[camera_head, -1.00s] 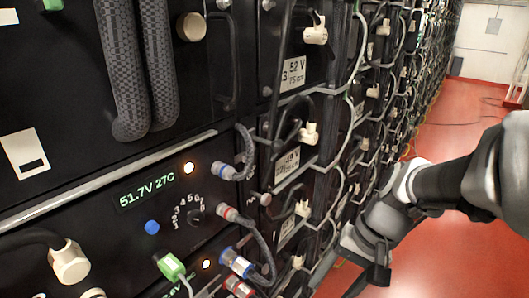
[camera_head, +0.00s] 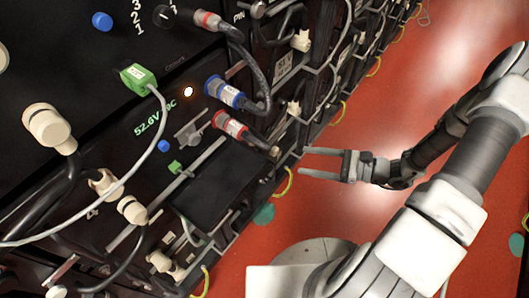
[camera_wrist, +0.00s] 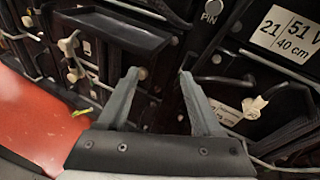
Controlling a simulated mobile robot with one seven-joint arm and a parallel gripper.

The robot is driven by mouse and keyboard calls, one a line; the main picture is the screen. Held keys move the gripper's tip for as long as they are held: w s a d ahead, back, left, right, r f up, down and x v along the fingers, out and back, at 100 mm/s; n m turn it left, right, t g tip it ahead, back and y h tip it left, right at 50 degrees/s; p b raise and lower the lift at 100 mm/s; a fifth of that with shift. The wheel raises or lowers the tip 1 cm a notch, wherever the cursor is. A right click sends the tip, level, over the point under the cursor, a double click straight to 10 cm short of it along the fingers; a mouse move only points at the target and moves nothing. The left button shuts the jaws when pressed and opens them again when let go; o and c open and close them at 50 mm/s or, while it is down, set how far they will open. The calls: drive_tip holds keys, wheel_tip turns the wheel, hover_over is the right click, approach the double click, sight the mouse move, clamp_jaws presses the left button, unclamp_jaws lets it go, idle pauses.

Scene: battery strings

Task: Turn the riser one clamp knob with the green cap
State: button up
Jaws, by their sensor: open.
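A larger green connector (camera_head: 138,77) with a pale cable is farther up. I cannot tell for sure which one is the riser one clamp knob. My gripper (camera_head: 303,162) is open and empty, over the red floor to the right of the rack, apart from both green parts. In the wrist view its two fingers (camera_wrist: 160,74) are spread before black rack fronts; no green cap shows there.
A black shelf-like panel (camera_head: 215,190) juts out below. Cream connectors (camera_head: 47,128) and cables are at left. Red floor (camera_head: 350,120) lies open at right.

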wheel_tip(320, 180, down, 10)
drive_tip(key=w+d+m+t+b, duration=0.1)
drive_tip(key=m+t+b, duration=0.2)
drive_tip(key=m+t, duration=0.35)
drive_tip(key=h+b, duration=0.1)
drive_tip(key=b, duration=0.3)
approach(261, 146)
drive_tip(key=shift+m+g, duration=0.25)
drive_tip(key=x, duration=0.8)
drive_tip(key=shift+w+a+r, duration=0.1)
drive_tip(key=shift+w+a, duration=0.1)
drive_tip(key=shift+w, duration=0.15)
clamp_jaws()
